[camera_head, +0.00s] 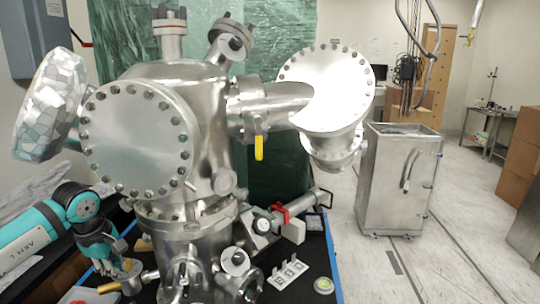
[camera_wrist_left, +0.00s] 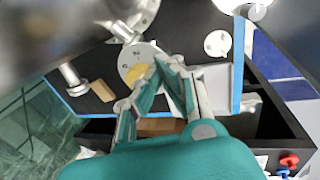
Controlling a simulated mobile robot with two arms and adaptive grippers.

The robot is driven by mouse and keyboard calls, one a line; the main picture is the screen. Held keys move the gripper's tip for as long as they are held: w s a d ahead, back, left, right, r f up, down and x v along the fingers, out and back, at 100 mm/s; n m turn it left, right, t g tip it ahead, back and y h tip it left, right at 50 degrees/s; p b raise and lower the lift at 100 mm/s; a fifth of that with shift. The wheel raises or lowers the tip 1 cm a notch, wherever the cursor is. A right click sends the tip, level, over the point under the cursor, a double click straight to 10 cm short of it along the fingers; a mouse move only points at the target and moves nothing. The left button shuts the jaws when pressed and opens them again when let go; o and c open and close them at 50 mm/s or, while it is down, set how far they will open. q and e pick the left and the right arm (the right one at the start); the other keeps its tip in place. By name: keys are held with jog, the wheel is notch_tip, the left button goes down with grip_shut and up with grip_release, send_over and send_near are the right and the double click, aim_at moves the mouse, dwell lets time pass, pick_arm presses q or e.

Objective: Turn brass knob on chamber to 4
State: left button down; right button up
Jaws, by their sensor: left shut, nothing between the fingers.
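The large steel chamber (camera_head: 190,90) stands at the left of the head view, with a bolted round flange facing me. A brass-coloured knob (camera_head: 108,287) shows low at its left. In the left wrist view a pale round dial (camera_wrist_left: 138,54) with dark marks carries a brass-coloured piece (camera_wrist_left: 136,73); its setting is too small to read. My left gripper (camera_wrist_left: 167,66) is shut and empty, its fingertips beside the dial's edge. In the head view the teal left gripper (camera_head: 122,262) is low left, close above the knob; I cannot tell whether they touch. My right gripper is out of view.
A yellow handle (camera_head: 259,148) and a red handle (camera_head: 281,212) stick out of the chamber's fittings. A white plate (camera_head: 290,271) with small parts lies on the dark bench. A steel cabinet (camera_head: 398,190) stands to the right, with open floor around it.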

pick_arm(q)
jog(key=shift+w+a+r+p, duration=0.1)
jog(key=shift+a+r+p, duration=0.1)
jog(key=shift+p, duration=0.15)
jog(key=shift+s+f, duration=0.15)
jog(key=shift+s, duration=0.15)
jog(key=p+v, duration=0.2)
jog(key=v, duration=0.1)
jog(key=w+p+v, duration=0.1)
jog(key=p+v, duration=0.1)
jog(key=shift+r, duration=0.55)
